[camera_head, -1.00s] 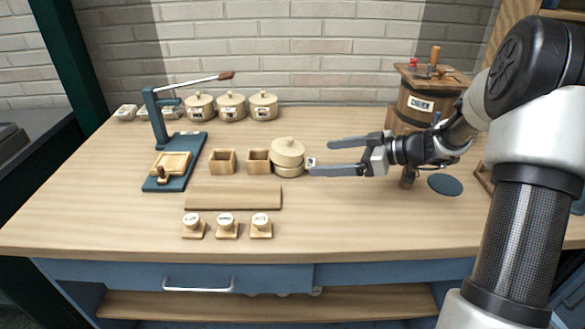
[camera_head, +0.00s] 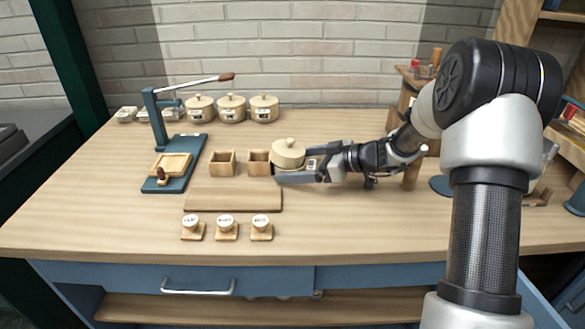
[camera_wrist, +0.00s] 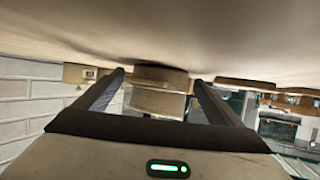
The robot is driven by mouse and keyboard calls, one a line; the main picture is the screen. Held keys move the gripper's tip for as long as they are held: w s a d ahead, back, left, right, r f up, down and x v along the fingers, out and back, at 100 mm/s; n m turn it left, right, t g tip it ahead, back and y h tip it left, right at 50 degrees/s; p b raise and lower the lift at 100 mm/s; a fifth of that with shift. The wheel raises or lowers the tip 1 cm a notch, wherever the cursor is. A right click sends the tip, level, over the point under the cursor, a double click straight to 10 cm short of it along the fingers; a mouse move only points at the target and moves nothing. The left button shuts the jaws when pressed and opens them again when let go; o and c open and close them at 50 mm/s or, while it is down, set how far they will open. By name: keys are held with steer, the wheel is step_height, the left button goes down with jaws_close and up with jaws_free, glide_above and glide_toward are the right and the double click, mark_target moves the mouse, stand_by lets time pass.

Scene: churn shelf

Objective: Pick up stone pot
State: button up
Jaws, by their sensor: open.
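A round cream stone pot (camera_head: 288,152) with a knobbed lid stands on the table beside the right-hand small wooden box. My gripper (camera_head: 290,167) is low over the table at the pot, reaching in from the right, with its jaws open. The near finger crosses in front of the pot's lower part; the far finger is mostly hidden behind the pot. The wrist view shows the scene upside down, with the pot (camera_wrist: 160,92) between the two spread fingers. I cannot tell whether either finger touches it.
Two open wooden boxes (camera_head: 222,162) stand left of the pot. A flat board (camera_head: 233,198) and three labelled stamps (camera_head: 226,227) lie in front. Three similar lidded pots (camera_head: 231,108) stand at the back. A blue lever press (camera_head: 174,163) is at left. The front right tabletop is clear.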

steer(key=shift+r, duration=0.1)
steer(key=c, duration=1.2)
